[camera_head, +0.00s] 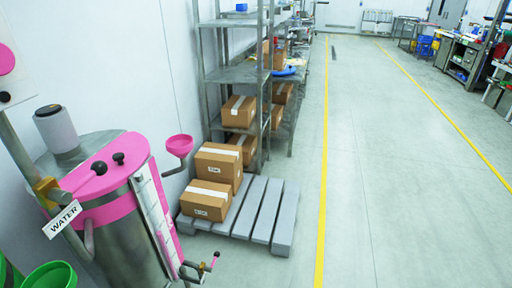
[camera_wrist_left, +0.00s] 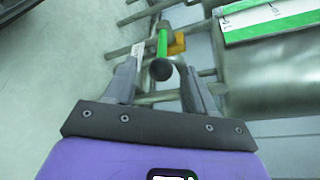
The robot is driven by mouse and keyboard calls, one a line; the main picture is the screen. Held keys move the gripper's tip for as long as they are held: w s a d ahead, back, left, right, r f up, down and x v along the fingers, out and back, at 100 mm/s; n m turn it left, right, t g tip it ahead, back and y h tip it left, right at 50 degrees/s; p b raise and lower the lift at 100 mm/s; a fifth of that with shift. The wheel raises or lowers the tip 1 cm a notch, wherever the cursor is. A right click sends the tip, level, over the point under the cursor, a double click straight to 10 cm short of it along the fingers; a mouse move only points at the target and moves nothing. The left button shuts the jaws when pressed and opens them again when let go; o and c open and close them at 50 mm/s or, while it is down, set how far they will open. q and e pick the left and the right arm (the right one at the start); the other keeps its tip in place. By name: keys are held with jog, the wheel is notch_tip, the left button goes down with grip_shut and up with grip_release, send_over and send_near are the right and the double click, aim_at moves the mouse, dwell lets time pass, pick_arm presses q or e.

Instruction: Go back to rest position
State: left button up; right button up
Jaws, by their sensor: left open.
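My left gripper (camera_wrist_left: 160,78) shows only in the left wrist view, its two dark fingers spread apart. A green lever (camera_wrist_left: 162,43) with a black knob (camera_wrist_left: 161,70) appears in the gap between the fingertips. Nothing is seen clamped, and I cannot tell whether a finger touches the knob. A yellow part (camera_wrist_left: 177,43) and metal pipes lie behind the lever. A metal drum (camera_wrist_left: 265,78) with a green-edged white gauge is at the right. Neither of my grippers shows in the head view, and my right gripper is in no view.
In the head view, a metal drum with a pink lid (camera_head: 112,172) and a WATER label (camera_head: 62,219) stands at left. A green funnel (camera_head: 50,276) is at bottom left. Boxes (camera_head: 206,201) sit on a grey pallet (camera_head: 285,222) beside shelves (camera_head: 237,74).

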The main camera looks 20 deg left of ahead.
pick_arm(q)
jog(key=shift+r, duration=0.1)
jog(key=w+d+r+m+t+h+p, duration=0.2)
jog(key=w+d+r+t+p, duration=0.1)
jog(key=d+r, duration=0.5)
jog(key=w+d+r+m+t+h+p, duration=0.2)
jog(key=d+r+t, duration=0.5)
jog(key=d, duration=0.5)
jog(key=w+d+r+m+t+h+p, duration=0.2)
jog(key=w+d+r+t, duration=0.4)
jog(key=d+r, duration=0.3)
jog(key=shift+w+d+r+m+h+p, duration=0.35)
jog(key=shift+d+m+p, duration=0.25)
jog(key=shift+p, duration=0.6)
